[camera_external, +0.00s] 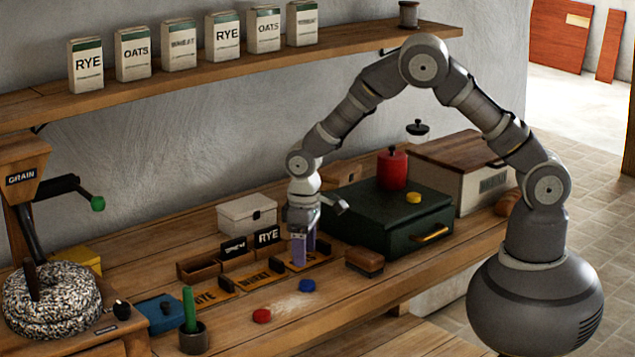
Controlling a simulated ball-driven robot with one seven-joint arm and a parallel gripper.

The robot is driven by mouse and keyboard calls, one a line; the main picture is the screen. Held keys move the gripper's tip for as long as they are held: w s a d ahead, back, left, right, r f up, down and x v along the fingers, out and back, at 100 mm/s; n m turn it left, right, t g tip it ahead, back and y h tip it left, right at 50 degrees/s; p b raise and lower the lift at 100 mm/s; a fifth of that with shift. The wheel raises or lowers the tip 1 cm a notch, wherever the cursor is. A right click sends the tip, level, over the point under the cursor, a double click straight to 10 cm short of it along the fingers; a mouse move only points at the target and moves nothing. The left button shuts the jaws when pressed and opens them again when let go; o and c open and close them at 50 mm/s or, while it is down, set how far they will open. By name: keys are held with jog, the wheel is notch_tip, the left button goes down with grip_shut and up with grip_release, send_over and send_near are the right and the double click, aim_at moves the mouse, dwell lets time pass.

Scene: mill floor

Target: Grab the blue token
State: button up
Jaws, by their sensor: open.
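The blue token (307,286) is a small flat disc lying on the wooden bench, beside a pale dusting like flour. A red token (262,316) lies to its left and nearer the front edge. A yellow token (413,197) lies on the dark green box. My gripper (303,255) points down over the bench, behind and above the blue token, with its fingers in front of the labelled wooden trays. The gripper is open, with purple-looking fingers. It is apart from the blue token in the picture. Whether anything stands between the fingers is hard to see.
Wooden trays with RYE labels (266,238) stand behind. A brown brush-like block (364,262) sits right of the blue token. The green box (385,222) with a red canister (392,168) is behind right. A cup with a green stick (193,339) stands front left.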

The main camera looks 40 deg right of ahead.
aim_at(306, 282)
jog(key=f+b, duration=0.1)
jog(key=f, duration=0.1)
jog(key=f+b, duration=0.1)
jog(key=f, duration=0.2)
jog(key=f+b, duration=0.1)
jog(key=f, duration=0.1)
jog(key=shift+s+f, duration=0.3)
jog(key=shift+r, duration=0.15)
jog(key=shift+c, duration=0.3)
jog(key=c, duration=1.1)
